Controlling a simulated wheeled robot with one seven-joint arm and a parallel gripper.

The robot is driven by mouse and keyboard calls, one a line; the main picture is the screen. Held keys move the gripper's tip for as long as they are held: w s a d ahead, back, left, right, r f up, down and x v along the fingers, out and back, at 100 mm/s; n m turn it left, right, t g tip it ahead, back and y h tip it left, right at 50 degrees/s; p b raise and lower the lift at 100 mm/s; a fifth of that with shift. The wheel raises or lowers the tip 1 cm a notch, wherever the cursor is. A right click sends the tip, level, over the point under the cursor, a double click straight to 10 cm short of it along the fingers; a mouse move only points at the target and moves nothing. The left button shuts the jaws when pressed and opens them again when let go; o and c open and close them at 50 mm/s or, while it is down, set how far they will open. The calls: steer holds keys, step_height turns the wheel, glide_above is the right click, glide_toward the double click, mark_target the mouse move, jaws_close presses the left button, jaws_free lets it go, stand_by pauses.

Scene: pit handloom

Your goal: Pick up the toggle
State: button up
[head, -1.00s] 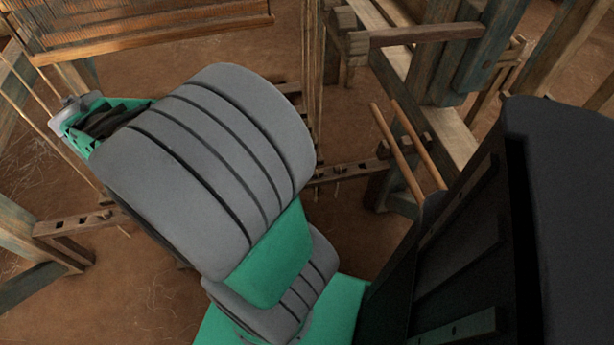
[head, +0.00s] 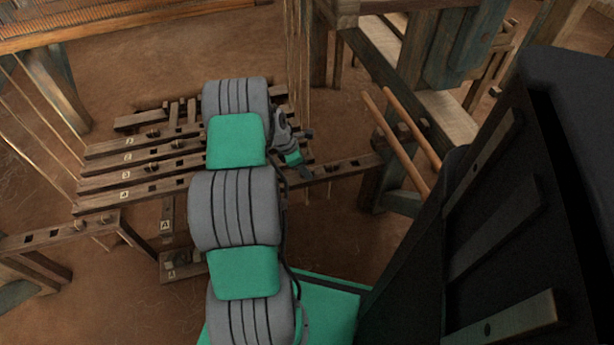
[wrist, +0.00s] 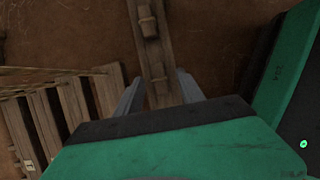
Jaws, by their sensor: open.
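I cannot tell for certain which piece is the toggle. In the wrist view a small wooden block (wrist: 147,24) sits on a narrow wooden bar (wrist: 153,52), ahead of my fingertips. A second small piece shows on the bar nearer to me, between the fingers. My gripper (wrist: 158,88) is open, its two grey fingers apart on either side of the bar, with nothing seen held. In the head view my gripper (head: 307,153) is beside the right ends of the treadles, near the notched bar (head: 345,168); my arm hides part of the treadles.
Several lettered treadles (head: 125,172) lie left of my arm; their ends show at lower left in the wrist view (wrist: 45,125). Two slanting wooden rods (head: 405,135) and a bench frame (head: 445,112) stand to the right. Cords hang near the gripper. Bare earth floor lies around.

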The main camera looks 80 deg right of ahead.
steer(key=shift+s+d+f, duration=0.15)
steer(key=shift+f, duration=0.35)
steer(key=shift+r, duration=0.1)
jaws_close()
